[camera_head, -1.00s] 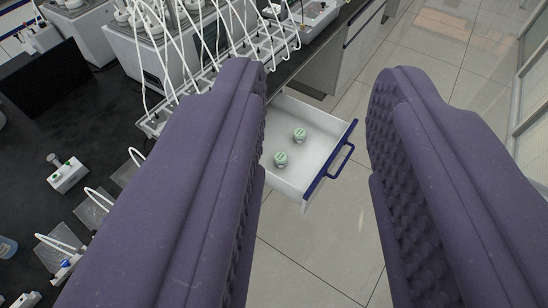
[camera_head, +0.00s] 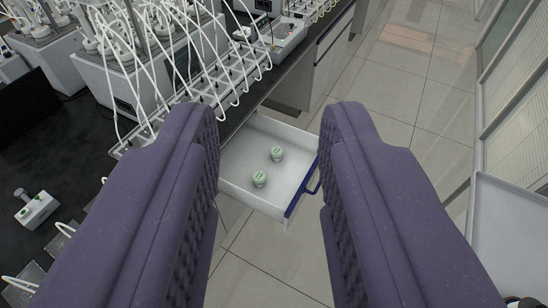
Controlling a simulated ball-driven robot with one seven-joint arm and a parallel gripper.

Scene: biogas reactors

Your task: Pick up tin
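Two small tins with pale green lids lie in an open white drawer (camera_head: 237,172). The farther tin (camera_head: 277,153) is near the drawer's middle, and the nearer tin (camera_head: 259,179) is a little below and left of it. My gripper (camera_head: 270,112) is open, with its two purple padded fingers on either side of the drawer in the picture. Nothing is between the fingers at their own height; the tins show beyond them, apart from them. The fingers hide part of the bench and the drawer's sides.
The drawer's blue front edge and handle (camera_head: 308,182) face right. Above the drawer is a black bench (camera_head: 60,143) with a white tube rack (camera_head: 205,98) and reactor units. Tiled floor (camera_head: 400,85) is clear to the right. A pale tray-like surface (camera_head: 510,225) stands at far right.

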